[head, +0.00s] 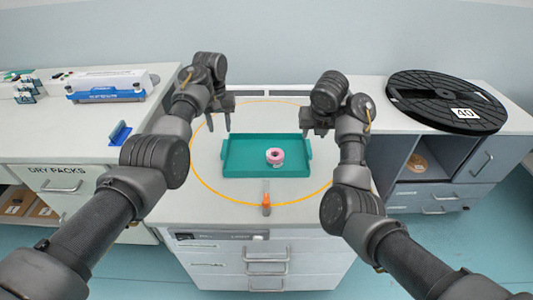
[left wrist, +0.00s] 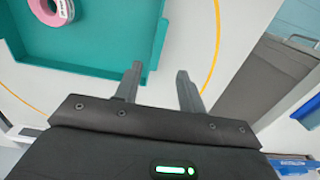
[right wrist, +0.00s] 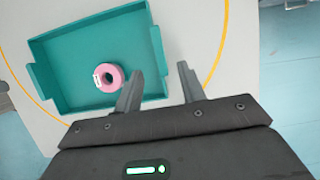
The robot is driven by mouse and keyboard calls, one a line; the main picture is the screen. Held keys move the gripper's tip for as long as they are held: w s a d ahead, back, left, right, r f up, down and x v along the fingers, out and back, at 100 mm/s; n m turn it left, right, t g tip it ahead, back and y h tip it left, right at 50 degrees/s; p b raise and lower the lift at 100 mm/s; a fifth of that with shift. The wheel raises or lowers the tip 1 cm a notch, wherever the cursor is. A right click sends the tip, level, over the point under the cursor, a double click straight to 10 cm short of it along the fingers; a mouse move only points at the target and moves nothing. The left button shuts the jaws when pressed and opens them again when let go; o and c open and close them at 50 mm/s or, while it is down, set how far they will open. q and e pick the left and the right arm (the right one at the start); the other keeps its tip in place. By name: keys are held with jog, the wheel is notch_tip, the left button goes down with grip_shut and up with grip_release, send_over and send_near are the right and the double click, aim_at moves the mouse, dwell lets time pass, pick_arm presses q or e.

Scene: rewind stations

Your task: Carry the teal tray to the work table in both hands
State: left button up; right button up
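The teal tray (head: 240,150) lies flat inside an orange ring line on the work surface in the middle of the head view, with a pink roll (head: 275,156) in it. My left gripper (head: 219,124) is open and empty above the tray's left end. Its fingers point toward the tray's edge (left wrist: 110,40) in the left wrist view. My right gripper (head: 313,131) is open and empty above the tray's right end. In the right wrist view, its fingertips (right wrist: 160,68) are near the tray's handle side, and the tray (right wrist: 60,75) and roll (right wrist: 109,78) show whole.
An orange-handled tool (head: 266,203) lies in front of the tray. A black reel (head: 447,101) marked 40 lies on the right counter. A blue-and-white device (head: 105,88) and a blue holder (head: 121,133) are on the left counter. Drawers (head: 267,268) are below the tray.

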aim_at(224, 147)
pick_arm(q)
jog(key=shift+w+d+r, duration=0.2)
jog(key=shift+d, duration=0.1)
pick_arm(e)
jog(key=shift+w+a+f, duration=0.1)
jog(key=shift+w, duration=0.1)
pick_arm(q)
jog(key=shift+r, duration=0.1)
pick_arm(e)
jog(key=shift+s+r, duration=0.35)
jog(key=shift+s, duration=0.25)
pick_arm(q)
jog(key=f, duration=0.3)
jog(key=shift+s+a, duration=0.15)
jog(key=shift+s, duration=0.25)
pick_arm(e)
jog(key=x, duration=0.3)
jog(key=shift+w+f, duration=0.15)
jog(key=shift+w, duration=0.15)
pick_arm(q)
jog(key=shift+s+f, duration=0.1)
jog(key=shift+f, duration=0.3)
pick_arm(e)
jog(key=shift+f, duration=0.25)
pick_arm(q)
jog(key=shift+f, duration=3.35)
pick_arm(e)
jog(key=shift+x, duration=3.5)
